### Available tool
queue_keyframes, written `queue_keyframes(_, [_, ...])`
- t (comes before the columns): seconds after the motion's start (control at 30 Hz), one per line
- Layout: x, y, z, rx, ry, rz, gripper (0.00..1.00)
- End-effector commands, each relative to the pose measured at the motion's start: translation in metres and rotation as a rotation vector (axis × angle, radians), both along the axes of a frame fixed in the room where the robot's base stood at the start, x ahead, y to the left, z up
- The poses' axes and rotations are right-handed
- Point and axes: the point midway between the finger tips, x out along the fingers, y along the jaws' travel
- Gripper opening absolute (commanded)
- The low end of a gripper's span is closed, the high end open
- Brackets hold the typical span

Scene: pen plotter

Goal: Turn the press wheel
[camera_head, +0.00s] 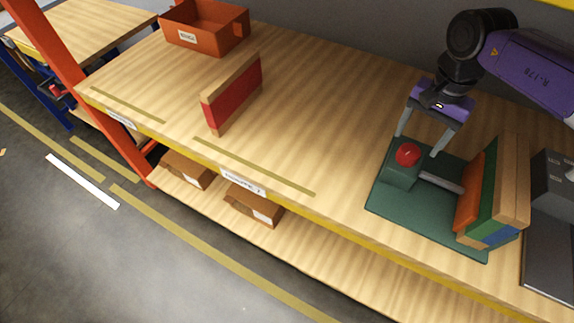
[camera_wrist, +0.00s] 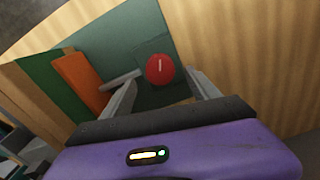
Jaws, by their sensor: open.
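The press wheel is a red round knob (camera_head: 407,154) with a white mark, on a green block of the press at the right of the bench. It also shows in the wrist view as a red disc (camera_wrist: 160,69). The press has a green base plate (camera_head: 392,200), a grey rod (camera_head: 441,181) and an orange plate (camera_head: 469,193). Boards in green, blue and wood colour (camera_head: 512,190) stand beside the orange plate. My gripper (camera_head: 418,145) is open and empty, its fingers pointing down above the press. In the wrist view the knob lies between and beyond the fingertips. I cannot tell whether they touch it.
A red and wooden board (camera_head: 233,95) stands upright on the bench's left. An orange bin (camera_head: 205,27) sits at the back. A grey machine (camera_head: 552,185) stands right of the boards. The bench middle (camera_head: 320,120) is clear.

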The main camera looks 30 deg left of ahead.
Motion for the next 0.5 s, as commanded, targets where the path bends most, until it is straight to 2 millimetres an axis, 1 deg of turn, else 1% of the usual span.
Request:
queue_keyframes(0.03, [0.001,0.000,0.009,-0.001,-0.003,0.000,0.70])
queue_keyframes(0.2, [0.001,0.000,0.040,-0.001,-0.003,-0.002,0.70])
queue_keyframes(0.23, [-0.001,0.002,0.040,0.005,0.002,-0.001,0.70])
queue_keyframes(0.3, [-0.009,0.013,0.030,0.032,0.023,-0.004,0.70])
queue_keyframes(0.5, [-0.028,0.040,0.014,0.100,0.067,-0.016,0.70])
